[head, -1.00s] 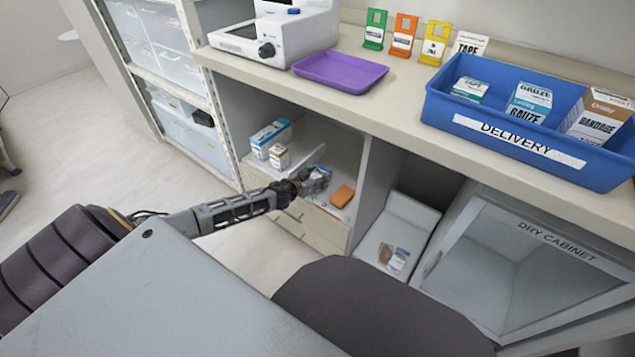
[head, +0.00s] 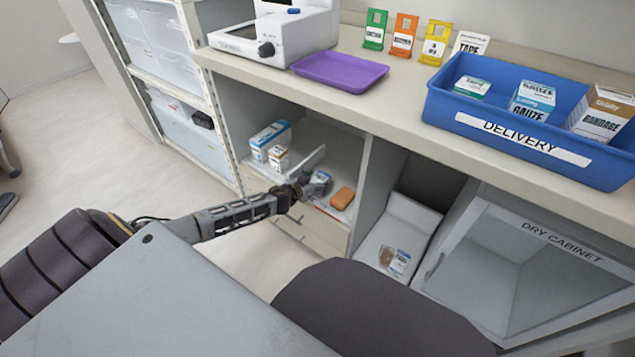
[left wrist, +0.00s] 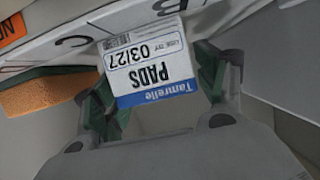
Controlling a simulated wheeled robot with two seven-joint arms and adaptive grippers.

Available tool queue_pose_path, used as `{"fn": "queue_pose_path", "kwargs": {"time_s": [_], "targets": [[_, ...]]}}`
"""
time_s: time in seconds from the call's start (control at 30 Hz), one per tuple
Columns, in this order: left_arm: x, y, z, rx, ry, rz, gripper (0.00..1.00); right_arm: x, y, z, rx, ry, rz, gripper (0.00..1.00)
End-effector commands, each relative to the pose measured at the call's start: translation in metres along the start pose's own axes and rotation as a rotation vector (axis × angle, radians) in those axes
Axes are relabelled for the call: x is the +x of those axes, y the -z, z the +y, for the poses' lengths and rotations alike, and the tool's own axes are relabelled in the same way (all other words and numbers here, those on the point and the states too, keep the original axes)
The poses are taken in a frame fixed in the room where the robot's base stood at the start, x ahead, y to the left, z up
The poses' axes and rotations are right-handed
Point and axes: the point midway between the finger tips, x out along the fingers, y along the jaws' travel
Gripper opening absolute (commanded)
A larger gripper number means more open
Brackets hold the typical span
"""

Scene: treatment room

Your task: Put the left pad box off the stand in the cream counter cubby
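A small white and blue pad box (left wrist: 150,62), marked PADS and 03/27, stands in the cream counter's open cubby (head: 345,150). It also shows in the head view (head: 322,178), partly hidden by my gripper. In the left wrist view my left gripper (left wrist: 158,85) has its green-padded fingers spread on either side of the box. The gripper looks open; I cannot tell whether the fingers touch it. In the head view my left gripper (head: 312,187) reaches into the cubby from the left. A lettered white surface (left wrist: 65,45) lies behind the box. My right gripper is not in view.
An orange block (head: 343,198) lies just right of the pad box. Blue and white boxes (head: 270,138) stand at the cubby's left. A divider (head: 362,185) bounds the right side. The counter above holds a purple tray (head: 340,72) and a blue delivery bin (head: 520,140).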

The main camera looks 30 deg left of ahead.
Motion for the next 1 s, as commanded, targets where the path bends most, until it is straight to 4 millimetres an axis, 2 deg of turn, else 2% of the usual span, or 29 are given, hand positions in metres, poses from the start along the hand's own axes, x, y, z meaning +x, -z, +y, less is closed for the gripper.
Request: {"fn": "queue_pose_path", "kwargs": {"time_s": [0.47,0.77,1.0], "targets": [[-0.002,0.003,0.0,0.0,-0.001,0.0,0.73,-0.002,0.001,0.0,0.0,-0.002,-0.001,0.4],[-0.017,0.002,0.001,-0.001,-0.001,-0.001,0.73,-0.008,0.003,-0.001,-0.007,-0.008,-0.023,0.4],[-0.033,0.002,0.0,-0.001,0.0,-0.001,0.73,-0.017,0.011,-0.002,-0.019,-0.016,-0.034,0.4]]}}
